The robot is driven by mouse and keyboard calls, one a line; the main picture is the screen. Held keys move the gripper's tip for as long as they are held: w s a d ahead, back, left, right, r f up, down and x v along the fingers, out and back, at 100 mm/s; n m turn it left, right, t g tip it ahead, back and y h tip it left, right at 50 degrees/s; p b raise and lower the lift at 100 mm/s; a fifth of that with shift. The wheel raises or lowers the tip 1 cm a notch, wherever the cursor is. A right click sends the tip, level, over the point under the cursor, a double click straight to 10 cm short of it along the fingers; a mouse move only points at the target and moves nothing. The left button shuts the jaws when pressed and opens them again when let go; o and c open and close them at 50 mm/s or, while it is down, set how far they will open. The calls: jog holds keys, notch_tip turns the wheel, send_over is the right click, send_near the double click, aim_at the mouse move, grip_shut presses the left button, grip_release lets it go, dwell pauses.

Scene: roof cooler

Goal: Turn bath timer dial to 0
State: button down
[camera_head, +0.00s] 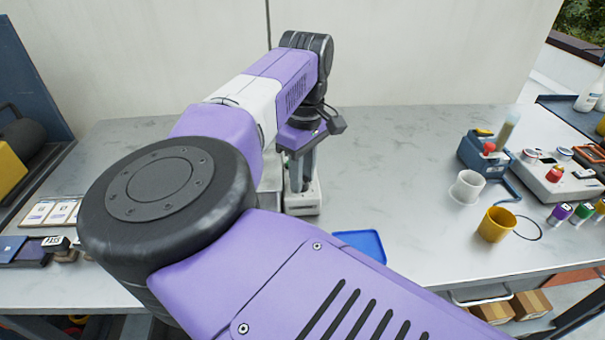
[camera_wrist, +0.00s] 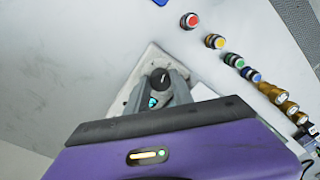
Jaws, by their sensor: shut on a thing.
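The dial (camera_wrist: 160,78) is a small round black knob with a pale mark, on a light grey panel (camera_wrist: 127,90) in the wrist view. My gripper (camera_wrist: 160,87) is shut on the dial, with its grey fingers close about it. I cannot read any scale numbers around the knob. In the head view my gripper (camera_head: 300,188) points down at the pale unit (camera_head: 303,206) on the bench, and the dial is hidden there.
A blue tray (camera_head: 362,244), white cup (camera_head: 467,188) and yellow cup (camera_head: 496,225) stand on the grey bench (camera_head: 410,140).

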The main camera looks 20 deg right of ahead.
jog(key=n, duration=0.4)
jog(key=shift+n, duration=0.3)
jog(key=n+p, duration=0.1)
jog(key=n, duration=0.2)
jog(key=shift+w+n, duration=0.1)
jog(key=shift+n, duration=0.2)
jog(key=n, duration=0.4)
jog(key=shift+a+r+n+p, duration=0.1)
jog(key=shift+n+p, duration=0.2)
jog(key=n, duration=0.3)
jog(key=shift+n+h, duration=0.3)
jog(key=n, duration=0.4)
jog(key=shift+p, duration=0.4)
jog(key=n, duration=0.8)
jog(key=shift+a+n, duration=0.1)
jog(key=shift+n, duration=2.1)
